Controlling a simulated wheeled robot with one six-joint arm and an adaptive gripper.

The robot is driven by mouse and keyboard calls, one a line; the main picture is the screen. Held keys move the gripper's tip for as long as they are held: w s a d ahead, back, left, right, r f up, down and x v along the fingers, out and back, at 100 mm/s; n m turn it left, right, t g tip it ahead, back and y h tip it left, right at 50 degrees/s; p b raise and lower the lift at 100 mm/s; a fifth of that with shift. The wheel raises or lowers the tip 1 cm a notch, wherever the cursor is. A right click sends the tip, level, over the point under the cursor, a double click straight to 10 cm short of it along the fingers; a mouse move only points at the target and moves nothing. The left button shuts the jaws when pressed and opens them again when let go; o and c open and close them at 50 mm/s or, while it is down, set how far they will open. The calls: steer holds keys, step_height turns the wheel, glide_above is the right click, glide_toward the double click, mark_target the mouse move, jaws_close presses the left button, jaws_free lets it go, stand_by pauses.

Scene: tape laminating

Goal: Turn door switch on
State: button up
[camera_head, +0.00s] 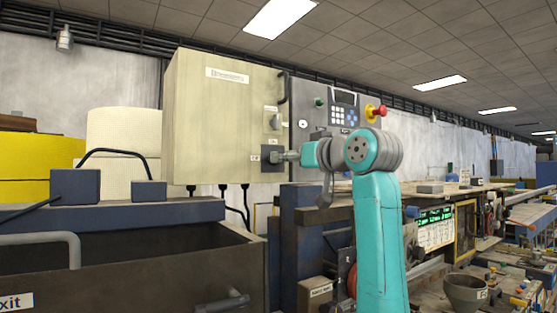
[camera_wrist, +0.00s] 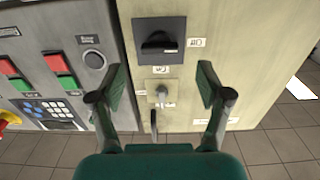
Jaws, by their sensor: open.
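A black rotary switch on a dark square plate (camera_wrist: 173,28) is on the beige cabinet; it also shows in the head view (camera_head: 265,163). A smaller grey knob (camera_wrist: 162,91) is on the same face, above the black switch in the head view (camera_head: 275,122). The labels are too small to tell which is the door switch. My gripper (camera_wrist: 160,78) is open and empty, its fingers spread to either side of the switches. In the head view my gripper (camera_head: 291,156) is close in front of the black switch; contact cannot be told.
The beige cabinet (camera_head: 215,120) stands beside a grey control panel (camera_head: 303,100) with a keypad and red emergency button (camera_head: 381,111). Black cables hang below the cabinet. A dark bin (camera_head: 120,270) is at lower left, and a cluttered workbench (camera_head: 500,260) at right.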

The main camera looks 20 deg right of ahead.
steer(key=shift+x, duration=3)
steer(key=c, duration=1.2)
steer(key=shift+o, duration=0.2)
steer(key=shift+m, duration=9)
